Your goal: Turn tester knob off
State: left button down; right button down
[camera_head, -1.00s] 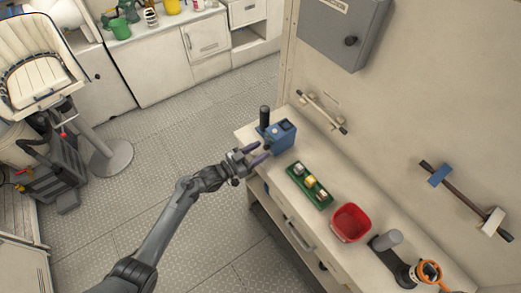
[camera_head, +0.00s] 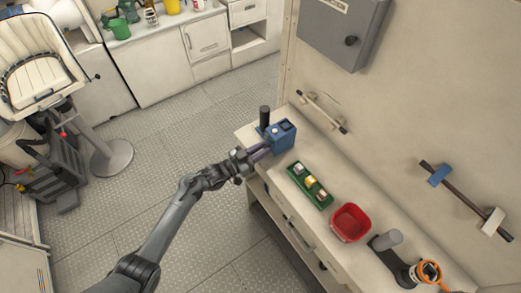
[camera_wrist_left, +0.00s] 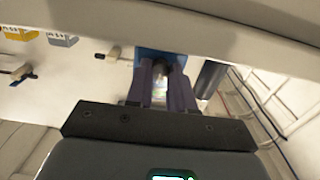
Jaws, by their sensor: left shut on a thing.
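The blue tester (camera_head: 281,134) stands on the far end of the bench, beside a black cylinder (camera_head: 264,117). My left gripper (camera_head: 266,149) is at the tester's near face, with its fingers drawn together. In the left wrist view the fingers (camera_wrist_left: 162,78) point at the blue tester body (camera_wrist_left: 147,56) and close around a small part at its front. That part is mostly hidden between the fingers; it looks like the knob, but its turn position cannot be read. My right gripper is not in view.
A grey wall box (camera_head: 343,30) hangs above.

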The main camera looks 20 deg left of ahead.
pick_arm(q)
jog(key=shift+n, duration=0.3)
jog(key=n+p, duration=0.2)
jog(key=n, duration=0.1)
jog(key=shift+r, duration=0.15)
jog(key=n+p, duration=0.1)
jog(key=n, duration=0.3)
jog(key=shift+n, duration=0.3)
jog(key=shift+n+p, duration=0.3)
jog(key=c, duration=1)
grip_release()
jog(key=shift+a+f, duration=0.1)
jog(key=shift+f, duration=0.1)
